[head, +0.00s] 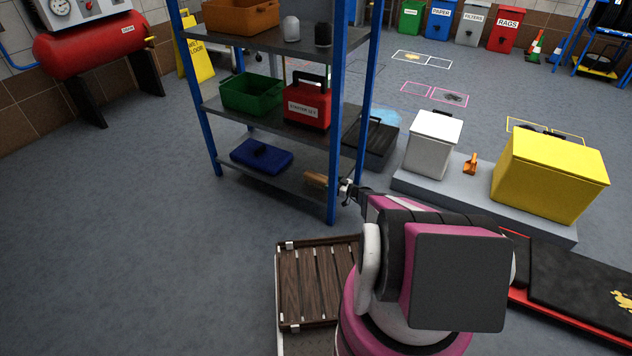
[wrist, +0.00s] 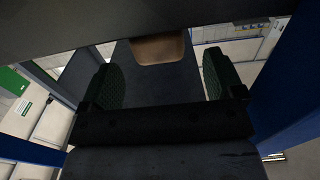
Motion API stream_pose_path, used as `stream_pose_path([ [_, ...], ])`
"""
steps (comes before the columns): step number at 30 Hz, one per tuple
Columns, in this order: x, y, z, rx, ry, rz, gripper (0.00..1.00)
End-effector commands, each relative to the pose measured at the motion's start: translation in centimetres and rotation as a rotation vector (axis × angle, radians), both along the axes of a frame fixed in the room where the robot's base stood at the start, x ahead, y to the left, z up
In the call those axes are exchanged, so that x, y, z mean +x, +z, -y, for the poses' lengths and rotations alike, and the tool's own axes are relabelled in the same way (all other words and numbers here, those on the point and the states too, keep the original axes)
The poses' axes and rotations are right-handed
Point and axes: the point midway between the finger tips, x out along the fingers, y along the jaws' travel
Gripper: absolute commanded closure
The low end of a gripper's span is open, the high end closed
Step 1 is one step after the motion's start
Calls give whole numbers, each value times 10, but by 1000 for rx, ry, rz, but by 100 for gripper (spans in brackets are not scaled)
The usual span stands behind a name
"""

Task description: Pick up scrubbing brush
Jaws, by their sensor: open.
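A tan, wood-coloured block, which looks like the scrubbing brush (head: 316,179), lies on the bottom shelf at its right front corner. Its bristles cannot be made out. My gripper (head: 346,190) is just right of it, by the blue front post, partly hidden by my arm. In the wrist view the brush (wrist: 158,50) is ahead, centred between the fingers and a little beyond their tips. My gripper (wrist: 160,72) is open there, with a dark finger on each side and nothing between them.
The blue-posted shelf rack (head: 334,150) stands close around my gripper. A blue folded item (head: 262,157) lies left on the same shelf. A red case (head: 307,106) and green bin (head: 252,94) sit above. A wooden pallet (head: 315,285) is below; the floor at left is clear.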

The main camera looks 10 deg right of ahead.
Motion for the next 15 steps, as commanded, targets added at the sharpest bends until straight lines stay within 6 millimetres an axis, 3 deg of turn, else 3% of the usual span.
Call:
stream_pose_path([
  [15,32,-4,-42,1,1,-1,13],
])
